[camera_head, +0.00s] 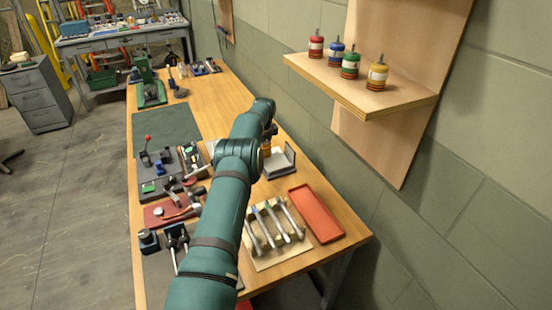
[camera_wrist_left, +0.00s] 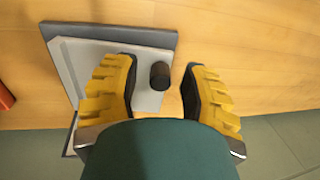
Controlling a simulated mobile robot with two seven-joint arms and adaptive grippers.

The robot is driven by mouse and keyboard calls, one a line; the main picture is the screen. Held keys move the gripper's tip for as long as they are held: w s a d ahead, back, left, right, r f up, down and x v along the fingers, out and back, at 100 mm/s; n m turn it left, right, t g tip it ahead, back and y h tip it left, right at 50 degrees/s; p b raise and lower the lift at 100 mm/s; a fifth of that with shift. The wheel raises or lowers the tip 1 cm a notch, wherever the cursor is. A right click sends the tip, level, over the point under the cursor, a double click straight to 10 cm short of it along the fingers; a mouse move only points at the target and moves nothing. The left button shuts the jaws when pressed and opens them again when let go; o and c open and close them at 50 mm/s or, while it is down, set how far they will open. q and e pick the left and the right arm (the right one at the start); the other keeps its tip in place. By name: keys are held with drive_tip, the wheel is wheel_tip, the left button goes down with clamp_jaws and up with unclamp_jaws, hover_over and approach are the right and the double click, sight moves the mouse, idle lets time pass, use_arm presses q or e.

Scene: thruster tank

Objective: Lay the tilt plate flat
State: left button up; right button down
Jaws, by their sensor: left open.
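The tilt plate (camera_head: 282,163) stands on the wooden bench near the wall edge, right of my left arm. Its light plate appears raised at an angle over a darker base; my arm covers part of it. In the left wrist view the pale plate (camera_wrist_left: 88,72) lies over a dark grey base (camera_wrist_left: 125,36), and a short dark knob (camera_wrist_left: 160,75) sticks out at its right side. My left gripper (camera_wrist_left: 162,88) is open, with its yellow fingers on either side of the knob. I cannot tell whether they touch it. My right gripper is not in view.
A red tray (camera_head: 316,214) and a board with several metal tools (camera_head: 275,230) lie nearer on the bench. Small fixtures and a red mat (camera_head: 172,211) are left of my arm. A shelf (camera_head: 360,93) with several colored jars juts from the wall.

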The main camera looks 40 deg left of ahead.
use_arm(q)
drive_tip(key=shift+s+d+r+p, duration=0.15)
drive_tip(key=shift+r+p, duration=0.35)
drive_tip(key=shift+r, duration=0.55)
drive_tip(key=shift+s+d+r+p, duration=0.15)
drive_tip(key=shift+r+p, duration=0.4)
drive_tip(key=shift+r, duration=0.55)
drive_tip(key=shift+d+r+p, duration=0.2)
drive_tip(key=shift+r+p, duration=0.3)
drive_tip(key=shift+r, duration=0.55)
